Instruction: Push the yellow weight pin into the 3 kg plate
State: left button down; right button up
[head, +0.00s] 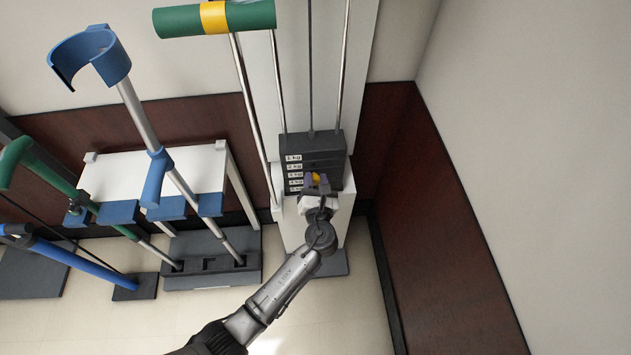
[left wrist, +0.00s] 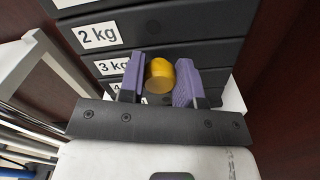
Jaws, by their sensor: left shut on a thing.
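The yellow weight pin (left wrist: 160,75) sits between the purple finger pads of my left gripper (left wrist: 160,82), which is shut on it. In the head view the pin (head: 316,177) shows as a small yellow spot at the front of the weight stack. The 3 kg plate (left wrist: 113,66) is a dark plate with a white label, below the 2 kg plate (left wrist: 98,35). The pin's head is in front of the stack at about the 3 kg to 4 kg level. Its shaft is hidden, so I cannot tell how deep it is. My right gripper is not in view.
The weight stack (head: 315,142) stands between chrome guide rods on a white column. Left of it is a white rack (head: 190,170) with blue holders, crutches and canes. A dark red wall panel (head: 440,200) is close on the right. A green padded bar (head: 215,18) is above.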

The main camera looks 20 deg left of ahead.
pick_arm(q)
jog(key=shift+w+p, duration=0.2)
jog(key=shift+p, duration=0.15)
dwell(0.6)
dwell(0.6)
jog(key=c, duration=1.3)
grip_release()
jog(key=o, duration=0.6)
jog(key=shift+c, duration=0.2)
jog(key=shift+s, duration=0.1)
